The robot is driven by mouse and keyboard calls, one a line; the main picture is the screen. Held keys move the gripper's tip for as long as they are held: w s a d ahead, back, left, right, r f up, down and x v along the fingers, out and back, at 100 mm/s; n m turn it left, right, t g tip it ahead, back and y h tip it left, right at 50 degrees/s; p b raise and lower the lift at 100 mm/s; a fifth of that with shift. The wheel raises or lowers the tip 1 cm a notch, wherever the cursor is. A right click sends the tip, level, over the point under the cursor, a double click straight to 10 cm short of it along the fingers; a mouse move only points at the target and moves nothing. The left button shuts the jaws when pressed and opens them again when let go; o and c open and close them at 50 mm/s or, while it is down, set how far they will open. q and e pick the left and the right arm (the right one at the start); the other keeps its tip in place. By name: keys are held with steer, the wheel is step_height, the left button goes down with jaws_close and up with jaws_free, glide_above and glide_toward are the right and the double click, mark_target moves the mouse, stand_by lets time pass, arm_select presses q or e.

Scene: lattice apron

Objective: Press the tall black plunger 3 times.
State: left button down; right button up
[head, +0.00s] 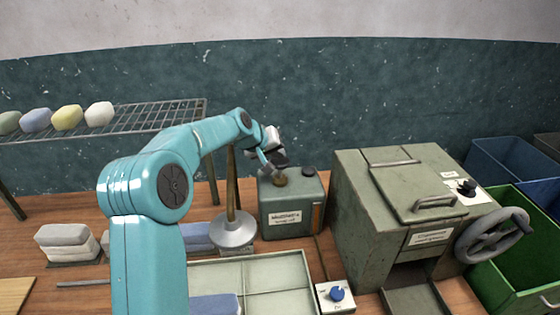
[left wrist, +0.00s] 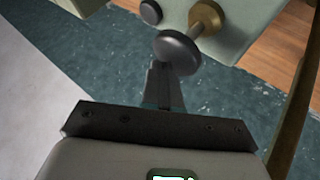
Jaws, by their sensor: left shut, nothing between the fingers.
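The tall black plunger (left wrist: 178,52) has a round black knob on a thin shaft above a brass collar (left wrist: 207,17). It stands on top of the grey-green labelled box (head: 290,213); the brass collar also shows there in the head view (head: 280,181). My left gripper (head: 273,154) is just above the collar in the head view, partly hiding the knob and shaft. In the left wrist view its dark fingers (left wrist: 164,82) are shut and empty, with their tips close beside the knob. I cannot tell if they touch it. My right gripper is not in view.
A short black cap (head: 309,171) sits beside the plunger on the box. A large green machine (head: 350,220) with a handwheel (head: 492,236) stands to the right.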

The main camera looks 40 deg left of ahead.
mark_target(279, 161)
arm_select(q)
steer(key=shift+s+d+f+b, duration=0.1)
steer(key=shift+f+b, duration=1.3)
steer(key=shift+f, duration=0.25)
stand_by(0.8)
steer(key=shift+r, duration=0.15)
steer(key=shift+r+p, duration=1.6)
steer(key=shift+r, duration=0.45)
steer(key=shift+r, duration=0.1)
step_height(279, 161, up, 5)
steer(key=p, duration=0.3)
stand_by(1.6)
